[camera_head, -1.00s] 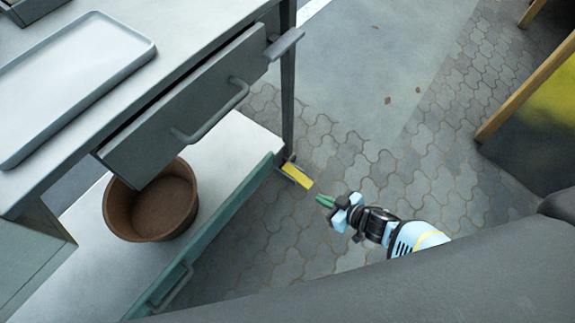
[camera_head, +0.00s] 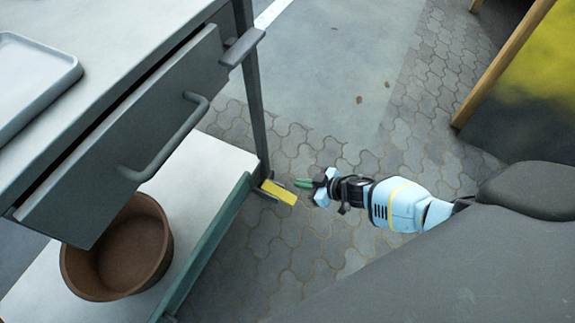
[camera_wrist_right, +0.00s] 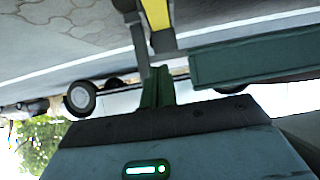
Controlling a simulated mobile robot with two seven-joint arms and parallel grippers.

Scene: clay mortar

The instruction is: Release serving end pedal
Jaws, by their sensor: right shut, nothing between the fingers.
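The yellow pedal (camera_head: 279,192) juts out at the foot of the cart's near leg, low over the paving. In the right wrist view the yellow pedal (camera_wrist_right: 156,14) shows at the top, on a grey bracket. My right gripper (camera_head: 300,183) is shut and empty, its green fingertips just beside the pedal's outer end in the head view. In the right wrist view the shut green fingers (camera_wrist_right: 158,85) point toward the bracket below the pedal. I cannot tell whether they touch it. My left gripper is not in view.
The grey serving cart (camera_head: 110,60) has an open drawer (camera_head: 130,135) and a side handle (camera_head: 243,47). A brown pot (camera_head: 118,250) stands on its lower shelf. A wheel (camera_wrist_right: 80,98) shows in the wrist view. Paving (camera_head: 330,260) around the right arm is free.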

